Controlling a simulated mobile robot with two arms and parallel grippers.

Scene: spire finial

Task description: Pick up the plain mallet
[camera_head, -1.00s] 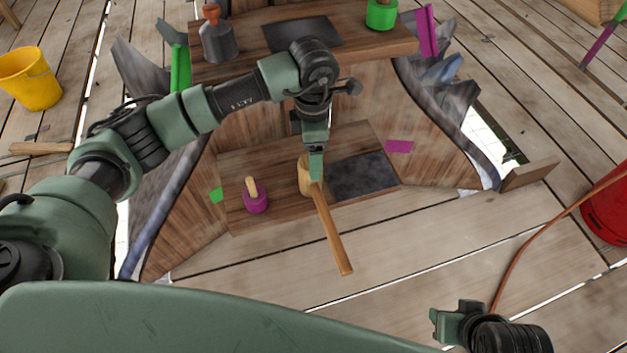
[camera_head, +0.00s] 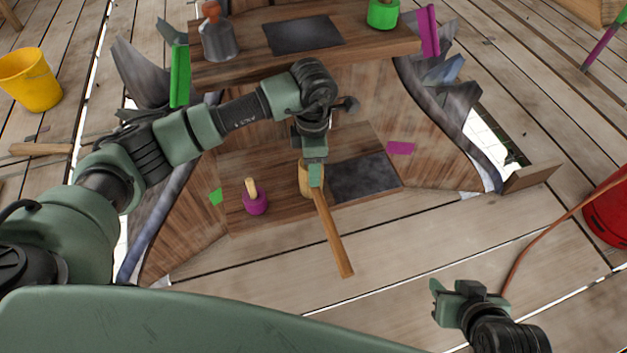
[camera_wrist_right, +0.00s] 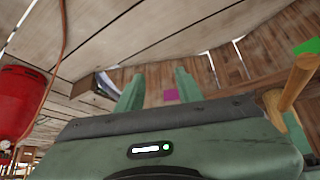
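The plain mallet (camera_head: 333,238) is wooden, with a pale head at the lower shelf and a handle that sticks out past its front edge toward me. My left gripper (camera_head: 315,181) points down at the mallet where the handle meets the head, partly hiding it. I see it side-on, so its finger gap and any contact are unclear. My right gripper (camera_head: 447,299) is low on the right, away from the mallet. In the right wrist view, its two green fingers (camera_wrist_right: 159,88) are apart with nothing between them. The mallet (camera_wrist_right: 289,88) shows at that view's right edge.
A red container (camera_head: 608,212) stands right.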

